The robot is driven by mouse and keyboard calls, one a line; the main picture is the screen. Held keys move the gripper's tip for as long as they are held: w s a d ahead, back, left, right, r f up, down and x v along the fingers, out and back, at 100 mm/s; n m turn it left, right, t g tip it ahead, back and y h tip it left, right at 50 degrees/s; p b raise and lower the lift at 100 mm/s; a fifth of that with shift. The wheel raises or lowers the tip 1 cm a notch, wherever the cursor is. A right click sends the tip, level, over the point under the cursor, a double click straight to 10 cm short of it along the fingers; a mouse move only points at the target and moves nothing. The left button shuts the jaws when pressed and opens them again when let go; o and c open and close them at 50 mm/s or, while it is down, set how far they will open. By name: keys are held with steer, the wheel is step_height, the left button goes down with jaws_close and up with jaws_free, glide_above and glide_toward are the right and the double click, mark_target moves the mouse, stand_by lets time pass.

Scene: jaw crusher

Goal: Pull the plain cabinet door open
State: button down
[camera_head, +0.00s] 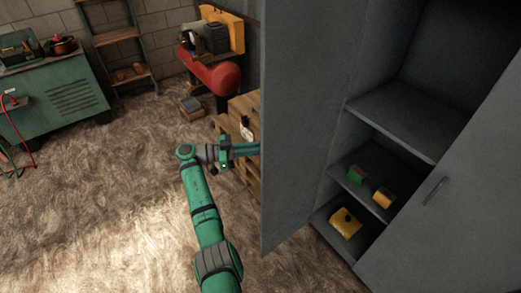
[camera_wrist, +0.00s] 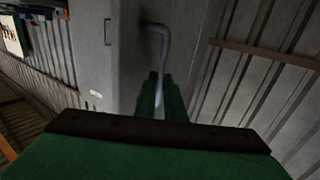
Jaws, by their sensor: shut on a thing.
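The grey cabinet (camera_head: 364,85) stands at the right with its left door (camera_head: 305,110) swung wide open, its inner face towards me. The right door (camera_head: 455,190) looks shut and has a slim bar handle (camera_head: 434,191). My green arm reaches to the outer side of the open door, where the door hides my fingertips in the head view. In the wrist view my gripper (camera_wrist: 161,98) is shut on a bent metal bar handle (camera_wrist: 161,45) that stands out from a grey door panel (camera_wrist: 135,65).
Inside the cabinet, a yellow item (camera_head: 345,223) and small coloured boxes (camera_head: 383,197) sit on low shelves. A green workbench (camera_head: 60,95) is at the left. The floor between is clear.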

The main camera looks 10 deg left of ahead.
steer(key=shift+w+d+g, duration=0.1)
steer(key=shift+w+g, duration=0.2)
steer(key=shift+w, duration=0.05)
steer(key=c, duration=1.8)
jaws_free()
steer(key=shift+f, duration=0.1)
steer(key=shift+c, duration=0.2)
steer(key=shift+a, duration=0.2)
steer(key=v, duration=1)
steer(key=shift+s+a, duration=0.2)
steer(key=shift+a, duration=0.05)
steer(key=shift+f, duration=0.1)
